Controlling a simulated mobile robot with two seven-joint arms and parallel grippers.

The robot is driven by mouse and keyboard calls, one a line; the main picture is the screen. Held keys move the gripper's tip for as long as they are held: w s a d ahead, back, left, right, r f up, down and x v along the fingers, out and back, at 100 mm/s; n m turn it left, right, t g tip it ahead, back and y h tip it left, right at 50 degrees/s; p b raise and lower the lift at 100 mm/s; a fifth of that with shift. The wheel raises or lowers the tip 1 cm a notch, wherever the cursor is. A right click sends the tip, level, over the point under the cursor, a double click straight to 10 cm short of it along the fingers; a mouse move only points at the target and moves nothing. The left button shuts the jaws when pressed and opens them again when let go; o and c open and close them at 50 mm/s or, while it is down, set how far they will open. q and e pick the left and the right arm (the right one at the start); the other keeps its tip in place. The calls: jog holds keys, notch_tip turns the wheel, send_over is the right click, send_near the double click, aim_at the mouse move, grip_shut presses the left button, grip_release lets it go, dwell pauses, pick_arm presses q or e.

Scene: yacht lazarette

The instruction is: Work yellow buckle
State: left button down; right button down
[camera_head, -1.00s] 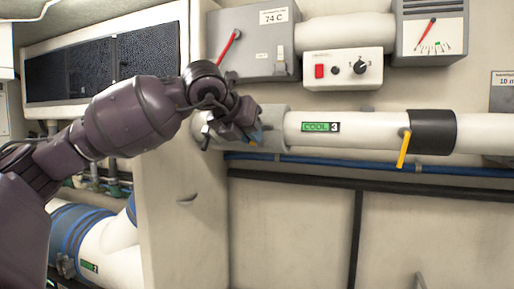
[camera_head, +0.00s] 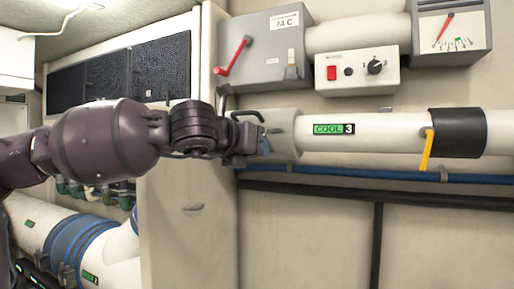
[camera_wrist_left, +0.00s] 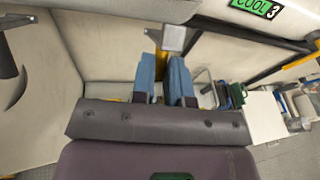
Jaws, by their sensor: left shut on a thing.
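A yellow buckle lever (camera_wrist_left: 158,88) shows in the left wrist view between the two blue fingertips of my left gripper (camera_wrist_left: 163,78), which is shut on it. A grey block (camera_wrist_left: 173,38) sits just beyond the fingertips. In the head view my left gripper (camera_head: 263,142) is at the grey collar (camera_head: 286,134) on the left part of the white pipe; the held lever is hidden there. Another yellow lever (camera_head: 426,152) hangs tilted from a black band (camera_head: 457,133) on the same pipe, farther right. My right gripper is not in view.
A "COOL 3" label (camera_head: 333,129) is on the white pipe (camera_head: 385,132). Above are a grey box with a red lever (camera_head: 234,55), a white switch box (camera_head: 357,70) and a gauge (camera_head: 447,30). A blue pipe (camera_head: 350,173) runs below. The wall panels underneath are clear.

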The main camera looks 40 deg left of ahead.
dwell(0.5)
pick_arm(q)
jog(key=c, duration=1.1)
grip_release()
jog(key=shift+p+v, duration=2.95)
jog(key=shift+v, duration=2.45)
